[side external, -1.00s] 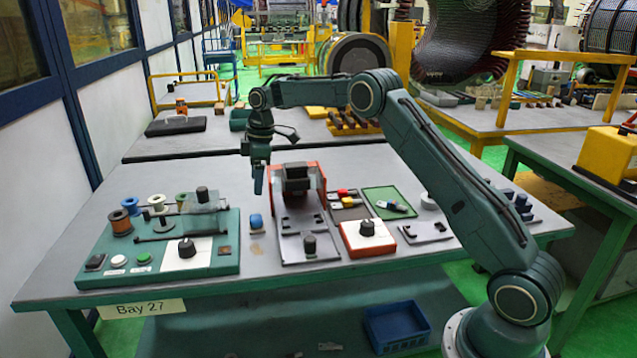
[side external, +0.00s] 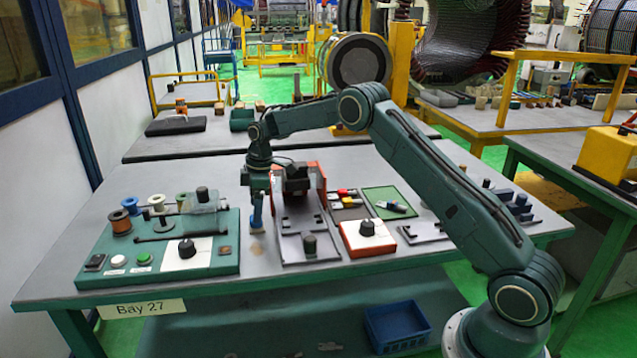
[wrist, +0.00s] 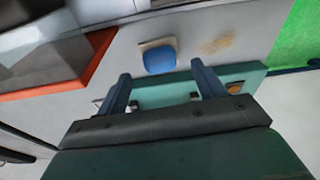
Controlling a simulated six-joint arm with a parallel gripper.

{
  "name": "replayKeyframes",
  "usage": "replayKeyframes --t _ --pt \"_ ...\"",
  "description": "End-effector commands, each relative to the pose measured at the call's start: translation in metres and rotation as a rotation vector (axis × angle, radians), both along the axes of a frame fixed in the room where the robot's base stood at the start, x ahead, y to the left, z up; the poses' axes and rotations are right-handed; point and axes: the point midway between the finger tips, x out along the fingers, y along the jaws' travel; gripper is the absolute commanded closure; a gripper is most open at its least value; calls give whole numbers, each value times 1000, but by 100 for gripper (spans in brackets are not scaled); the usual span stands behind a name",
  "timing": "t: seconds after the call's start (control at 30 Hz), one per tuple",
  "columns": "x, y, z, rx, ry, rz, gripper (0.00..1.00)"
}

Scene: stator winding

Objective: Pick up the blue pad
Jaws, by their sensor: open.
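The blue pad (wrist: 159,60) is a small rounded block on a tan base plate (wrist: 150,44) on the grey bench top. In the wrist view it lies between the lines of my two fingers, just beyond their tips. My gripper (wrist: 161,72) is open, with nothing held between the fingers. In the side view my gripper (side external: 257,222) points down over the pad's spot and largely hides the pad. I cannot tell from the side view whether the fingertips stand beside the pad or a little above it.
A teal panel (side external: 225,262) with spools, knobs and buttons stands left of the pad. A grey fixture with a red-orange housing (side external: 318,170) stands close on the right. A white-topped knob box (side external: 350,237) is further right. Free bench top is narrow around the pad.

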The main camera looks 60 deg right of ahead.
Motion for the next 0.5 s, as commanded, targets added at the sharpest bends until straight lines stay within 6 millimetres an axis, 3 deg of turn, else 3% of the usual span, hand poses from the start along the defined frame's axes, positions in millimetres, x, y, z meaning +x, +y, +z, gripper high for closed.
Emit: replayKeyframes --t 0.2,0.5 --pt "1 3 -22 0 2 -1 31" --pt "2 3 -25 -1 -1 0 31"
